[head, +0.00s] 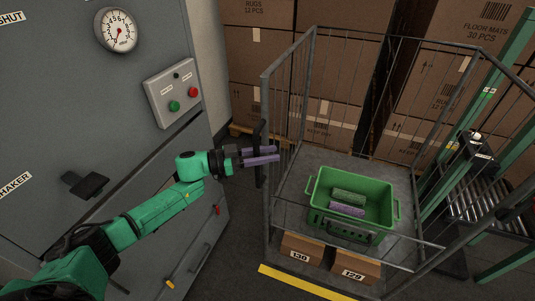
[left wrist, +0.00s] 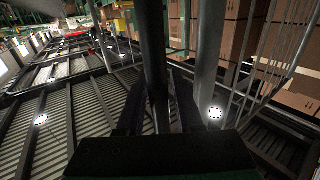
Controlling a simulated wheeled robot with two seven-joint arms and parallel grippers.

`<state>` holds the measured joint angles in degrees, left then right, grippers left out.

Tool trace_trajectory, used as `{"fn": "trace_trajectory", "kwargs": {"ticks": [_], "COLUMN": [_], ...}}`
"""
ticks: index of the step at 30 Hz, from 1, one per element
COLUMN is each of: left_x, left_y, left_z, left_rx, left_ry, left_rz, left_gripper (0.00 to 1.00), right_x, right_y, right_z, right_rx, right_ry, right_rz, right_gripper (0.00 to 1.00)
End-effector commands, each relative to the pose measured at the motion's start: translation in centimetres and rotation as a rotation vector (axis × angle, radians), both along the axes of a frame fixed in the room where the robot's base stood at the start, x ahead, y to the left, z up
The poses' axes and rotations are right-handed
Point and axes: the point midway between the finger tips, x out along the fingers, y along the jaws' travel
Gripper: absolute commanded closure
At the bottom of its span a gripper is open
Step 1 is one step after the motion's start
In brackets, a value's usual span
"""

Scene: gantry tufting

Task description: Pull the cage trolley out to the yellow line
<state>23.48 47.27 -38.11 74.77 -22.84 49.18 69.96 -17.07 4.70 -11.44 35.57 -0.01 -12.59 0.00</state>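The cage trolley (head: 310,190) is a grey wire cage on the right of the head view. A dark vertical handle (head: 260,178) runs along its left front post. My left gripper (head: 268,155), with lilac fingers, is at this handle. In the left wrist view the dark handle bar (left wrist: 155,60) stands between the fingers, with gaps beside it, and the grey post (left wrist: 208,60) is just right. The gripper looks open around the bar. The yellow line (head: 303,283) lies on the floor in front of the trolley, partly cut off below. My right gripper is out of view.
A green crate (head: 345,222) with green and lilac pieces sits in the trolley above boxes marked 130 (head: 299,257) and 129 (head: 353,275). A grey machine cabinet (head: 90,110) fills the left. Cartons (head: 262,80) stand behind. A roller conveyor (head: 485,195) is at right.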

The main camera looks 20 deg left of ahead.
Motion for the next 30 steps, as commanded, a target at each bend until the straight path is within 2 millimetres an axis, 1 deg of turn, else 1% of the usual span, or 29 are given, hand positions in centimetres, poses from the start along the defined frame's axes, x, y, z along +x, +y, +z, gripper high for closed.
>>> {"fn": "trace_trajectory", "kwargs": {"ticks": [8, 11, 14, 17, 20, 27, 30], "left_x": [0.0, -0.3, -1.0, -2.0, -3.1, -6.0, -6.9], "left_y": [0.1, 0.6, 1.8, 3.5, 5.4, 10.4, 11.8], "left_z": [-0.1, -0.2, -0.4, -0.5, -0.5, -0.5, -0.3], "left_rx": [0.001, 0.000, 0.003, 0.004, 0.006, 0.005, 0.003], "left_ry": [0.001, 0.001, 0.003, 0.003, 0.004, 0.005, 0.004], "left_rz": [0.001, 0.002, 0.003, 0.003, 0.001, 0.001, 0.001], "left_gripper": [0.66, 0.66, 0.66, 0.66, 0.66, 0.66, 0.66], "right_x": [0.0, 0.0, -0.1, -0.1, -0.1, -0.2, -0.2], "right_y": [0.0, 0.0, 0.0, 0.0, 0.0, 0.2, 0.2], "right_z": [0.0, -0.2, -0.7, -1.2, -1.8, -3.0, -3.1], "right_rx": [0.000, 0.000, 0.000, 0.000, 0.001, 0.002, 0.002], "right_ry": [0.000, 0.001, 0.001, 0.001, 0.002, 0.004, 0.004], "right_rz": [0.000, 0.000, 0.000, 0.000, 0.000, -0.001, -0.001], "right_gripper": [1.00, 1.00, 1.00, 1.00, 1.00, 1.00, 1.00]}}
